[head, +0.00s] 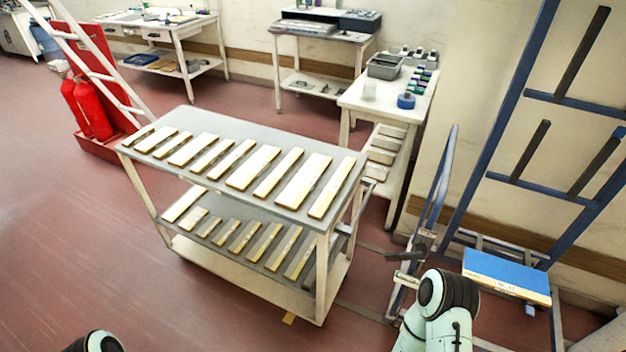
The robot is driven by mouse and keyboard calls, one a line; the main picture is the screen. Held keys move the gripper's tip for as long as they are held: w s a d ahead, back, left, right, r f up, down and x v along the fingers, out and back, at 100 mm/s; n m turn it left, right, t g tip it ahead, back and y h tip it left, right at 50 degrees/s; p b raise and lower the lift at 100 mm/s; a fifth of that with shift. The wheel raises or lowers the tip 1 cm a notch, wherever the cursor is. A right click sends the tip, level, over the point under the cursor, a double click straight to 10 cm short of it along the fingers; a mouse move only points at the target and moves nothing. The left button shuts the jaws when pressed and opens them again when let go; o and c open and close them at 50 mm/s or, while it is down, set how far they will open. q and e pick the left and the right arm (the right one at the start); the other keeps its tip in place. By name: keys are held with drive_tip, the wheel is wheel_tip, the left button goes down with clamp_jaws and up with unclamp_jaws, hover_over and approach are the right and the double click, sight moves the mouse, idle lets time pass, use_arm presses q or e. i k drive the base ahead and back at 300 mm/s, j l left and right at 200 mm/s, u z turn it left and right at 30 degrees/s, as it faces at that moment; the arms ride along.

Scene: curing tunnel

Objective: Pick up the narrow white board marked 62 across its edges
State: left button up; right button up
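Several pale, whitish boards lie in a row on the grey top of a cart (228,138). They differ in width; narrow ones include the far-right board (331,195), one near the middle (278,172) and one further left (210,155). Several more boards (241,236) lie on the lower shelf. Small marks show on some edges, but I cannot read a 62 on any. My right arm shows at the lower right, to the right of the cart; two dark bars beside it may be its gripper, but this is unclear. Only a link of my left arm shows at the bottom left.
A blue-framed rack (507,95) with a blue-topped block (506,275) stands at the right. A white table (356,99) stands behind the cart. Red fire extinguishers (88,108) and a white ladder (98,62) are at the left. The left foreground floor is clear.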

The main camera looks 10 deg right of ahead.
sight(241, 180)
drive_tip(key=z, duration=0.8)
drive_tip(key=j+z, duration=1.2)
drive_tip(key=j, duration=0.3)
drive_tip(key=k+j+z, duration=0.25)
drive_tip(key=j, duration=0.25)
drive_tip(key=i, duration=0.1)
